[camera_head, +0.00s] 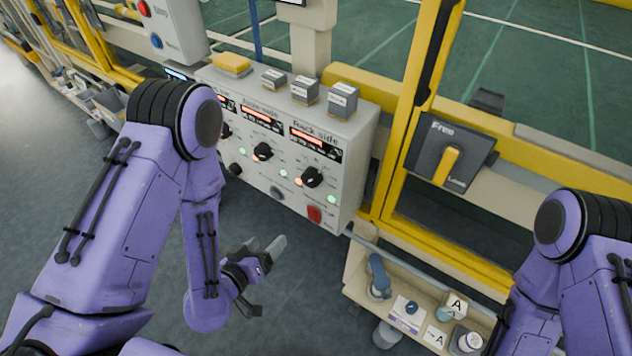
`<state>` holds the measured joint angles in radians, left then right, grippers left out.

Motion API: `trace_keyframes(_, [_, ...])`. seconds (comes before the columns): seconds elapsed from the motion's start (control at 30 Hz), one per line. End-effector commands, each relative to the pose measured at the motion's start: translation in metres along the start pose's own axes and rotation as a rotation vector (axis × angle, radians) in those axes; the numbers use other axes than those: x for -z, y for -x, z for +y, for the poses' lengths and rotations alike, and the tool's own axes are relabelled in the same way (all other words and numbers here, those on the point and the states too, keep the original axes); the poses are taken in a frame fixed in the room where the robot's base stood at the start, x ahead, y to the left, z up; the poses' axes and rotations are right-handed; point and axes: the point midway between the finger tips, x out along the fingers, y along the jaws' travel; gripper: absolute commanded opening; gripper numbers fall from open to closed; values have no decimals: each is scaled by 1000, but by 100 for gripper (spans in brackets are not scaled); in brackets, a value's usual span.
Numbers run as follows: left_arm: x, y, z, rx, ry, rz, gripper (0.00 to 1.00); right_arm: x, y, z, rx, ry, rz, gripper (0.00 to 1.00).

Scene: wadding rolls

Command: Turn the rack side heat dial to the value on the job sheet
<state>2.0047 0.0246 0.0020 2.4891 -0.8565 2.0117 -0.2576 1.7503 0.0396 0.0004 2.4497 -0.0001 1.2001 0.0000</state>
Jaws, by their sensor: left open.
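The grey control box (345,160) stands in the middle, its front holding several black dials under red displays. The rightmost dial (312,177) sits under the label that reads "Rack side"; the display (315,145) above it is too small to read. The dial's pointer setting cannot be read. My left gripper (270,275) is open and empty, below and left of this dial, apart from the box. My right arm comes in at the right edge, but its gripper is out of the picture. I cannot pick out a readable job sheet.
A red switch (314,214) sits below the dial. A yellow block (232,64) and grey labelled blocks (342,100) stand on the box. A yellow-handled "Free" lever plate (449,155) is at right. A low shelf (358,281) carries small items. Floor around the left gripper is clear.

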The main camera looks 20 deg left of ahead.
Motion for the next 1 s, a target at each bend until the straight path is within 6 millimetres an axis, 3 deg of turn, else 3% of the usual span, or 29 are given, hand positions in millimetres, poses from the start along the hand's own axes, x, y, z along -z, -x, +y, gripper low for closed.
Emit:
trace_keyframes(0.03, [24, -2, 24, -104, 25, 77, 75, 0, 0, 0, 0, 0, 0, 43])
trace_keyframes(0.1, [50, 0, 50, -226, 71, 161, 75, 0, 0, 0, 0, 0, 0, 43])
trace_keyframes(0.3, [82, 2, 80, -363, 141, 244, 75, 3, 7, 1, -1, 0, 0, 43])
trace_keyframes(0.7, [103, -71, 107, -361, 144, 243, 75, 18, 45, 4, -1, 0, 0, 43])
trace_keyframes(1.0, [105, -90, 111, -359, 145, 240, 75, 20, 48, 5, -1, 0, 0, 43])
